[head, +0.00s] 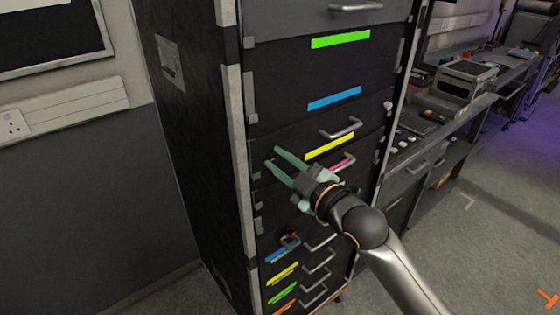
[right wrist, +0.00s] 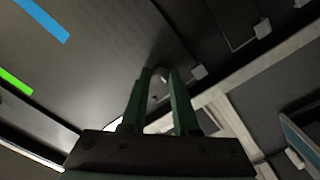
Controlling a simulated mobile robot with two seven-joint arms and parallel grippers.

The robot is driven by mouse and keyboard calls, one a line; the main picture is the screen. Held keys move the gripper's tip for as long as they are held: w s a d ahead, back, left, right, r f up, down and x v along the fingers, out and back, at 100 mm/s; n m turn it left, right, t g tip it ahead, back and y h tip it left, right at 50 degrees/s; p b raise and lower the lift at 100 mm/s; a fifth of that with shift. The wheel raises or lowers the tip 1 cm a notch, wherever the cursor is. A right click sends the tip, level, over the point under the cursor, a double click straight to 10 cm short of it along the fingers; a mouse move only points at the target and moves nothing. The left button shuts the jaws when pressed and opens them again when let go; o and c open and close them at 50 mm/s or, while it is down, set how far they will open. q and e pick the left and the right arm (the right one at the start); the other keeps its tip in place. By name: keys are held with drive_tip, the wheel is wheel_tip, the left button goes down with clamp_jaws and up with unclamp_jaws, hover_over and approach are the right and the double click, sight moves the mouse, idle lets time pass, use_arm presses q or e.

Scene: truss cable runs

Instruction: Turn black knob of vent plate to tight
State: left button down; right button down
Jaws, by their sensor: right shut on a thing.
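My right gripper (head: 273,157) reaches in from the lower right to the left part of a dark panel on the tall cabinet, just left of a yellow label. In the right wrist view its two green fingers (right wrist: 160,80) are shut on a small rounded knob (right wrist: 159,75), which looks dark grey there and is mostly hidden between the fingertips. It appears to be the black knob; its marking and turn angle cannot be read. The vent plate cannot be clearly told from the other dark panels. My left gripper is not in view.
The cabinet carries drawers with grey handles (head: 341,130) and coloured labels, including a blue one (head: 334,98) and a green one (head: 340,39). A small pale knob (head: 387,106) sits at its right edge. A cluttered bench (head: 440,110) stands to the right.

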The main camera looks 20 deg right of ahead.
drive_tip(key=shift+m, duration=0.3)
drive_tip(key=m, duration=0.3)
drive_tip(key=shift+m, duration=0.3)
drive_tip(key=m, duration=0.4)
drive_tip(key=shift+d+m, duration=0.1)
drive_tip(key=shift+m, duration=0.2)
drive_tip(key=m, duration=0.9)
drive_tip(key=c, duration=0.7)
unclamp_jaws()
drive_tip(key=shift+o, duration=0.2)
